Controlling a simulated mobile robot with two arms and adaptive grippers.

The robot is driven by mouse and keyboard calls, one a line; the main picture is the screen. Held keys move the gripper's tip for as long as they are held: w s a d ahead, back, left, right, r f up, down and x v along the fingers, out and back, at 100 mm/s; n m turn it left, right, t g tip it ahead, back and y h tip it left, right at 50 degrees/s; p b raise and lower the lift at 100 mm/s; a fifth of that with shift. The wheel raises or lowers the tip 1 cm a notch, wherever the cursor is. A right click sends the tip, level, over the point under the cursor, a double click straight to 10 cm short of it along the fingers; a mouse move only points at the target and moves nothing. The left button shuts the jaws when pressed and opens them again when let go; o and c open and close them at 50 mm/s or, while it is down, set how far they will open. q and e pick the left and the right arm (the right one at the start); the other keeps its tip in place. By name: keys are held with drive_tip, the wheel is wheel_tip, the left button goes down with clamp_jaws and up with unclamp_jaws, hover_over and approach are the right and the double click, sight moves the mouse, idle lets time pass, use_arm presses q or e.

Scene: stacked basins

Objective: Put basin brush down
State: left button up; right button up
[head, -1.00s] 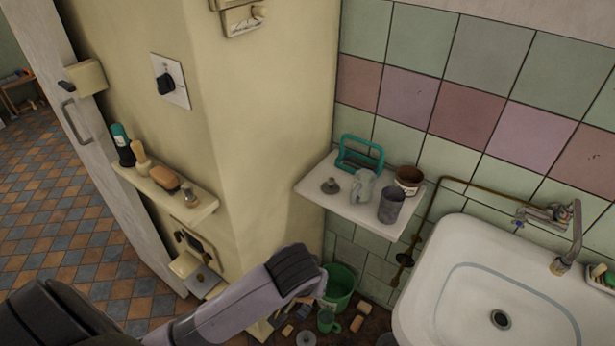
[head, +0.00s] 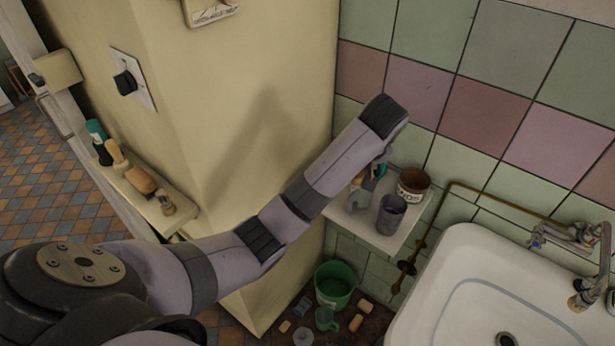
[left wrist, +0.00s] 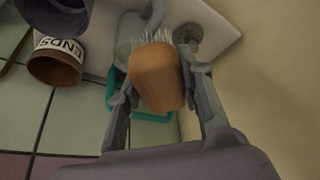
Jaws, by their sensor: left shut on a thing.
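In the left wrist view my left gripper (left wrist: 155,70) is shut on a basin brush (left wrist: 156,80) with a brown wooden back and white bristles. The brush is over the small white shelf (left wrist: 222,32); whether its bristles touch anything there I cannot tell. My right gripper is in neither view.
The shelf holds a brown pot (head: 413,184), a grey cup (head: 391,215) and a teal rack (left wrist: 112,92), partly hidden. A round grey metal piece (left wrist: 187,34) lies by the gripper. The sink (head: 470,275) is right, a green bucket (head: 335,284) below.

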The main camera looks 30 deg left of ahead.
use_arm(q)
drive_tip(key=w+a+p, duration=0.1)
drive_tip(key=a+p, duration=0.3)
drive_tip(key=a, duration=1.1)
wheel_tip(320, 180, down, 6)
drive_tip(key=shift+d+f+p, duration=0.15)
drive_tip(key=shift+p, duration=0.15)
wheel_tip(320, 180, down, 4)
drive_tip(key=shift+f+p, duration=0.25)
drive_tip(key=shift+p, duration=0.1)
drive_tip(key=shift+a+f+p, duration=0.1)
drive_tip(key=shift+a+p, duration=0.1)
drive_tip(key=shift+p, duration=0.15)
drive_tip(key=shift+f, duration=0.2)
drive_tip(key=o, duration=1.2)
drive_tip(key=shift+f, duration=0.1)
